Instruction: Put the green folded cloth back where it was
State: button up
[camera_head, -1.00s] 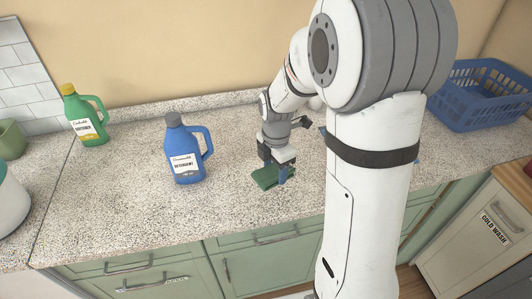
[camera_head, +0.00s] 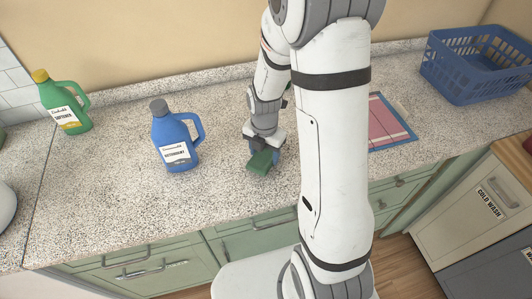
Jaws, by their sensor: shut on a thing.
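The green folded cloth (camera_head: 260,162) is in my gripper (camera_head: 263,149), which points down over the speckled countertop right of the blue detergent bottle. The gripper is shut on the cloth. The cloth looks tilted, and I cannot tell whether its lower edge touches the counter. Part of the cloth is hidden by the gripper.
A blue detergent bottle (camera_head: 175,136) stands left of the gripper, and a green softener bottle (camera_head: 64,104) stands farther left. A pink mat with a blue border (camera_head: 386,121) lies right, partly behind my arm. A blue basket (camera_head: 476,65) stands far right. Counter (camera_head: 120,200) in front is bare.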

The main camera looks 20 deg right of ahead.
aim_at(265, 152)
jog(key=shift+f, duration=0.75)
jog(key=shift+f, duration=0.2)
jog(key=o, duration=0.9)
jog(key=shift+r, duration=0.1)
jog(key=shift+o, duration=0.2)
notch_tip(265, 152, up, 12)
jog(key=s+r+m+t, duration=0.1)
jog(key=s+r+m, duration=0.4)
jog(key=m, duration=0.8)
jog(key=s+r+m+t, duration=0.2)
jog(key=s+r+m, duration=0.3)
jog(key=s+m, duration=0.4)
jog(key=shift+s+r+m+b, duration=0.3)
jog(key=shift+r+m+b, duration=0.15)
jog(key=shift+m, duration=2.05)
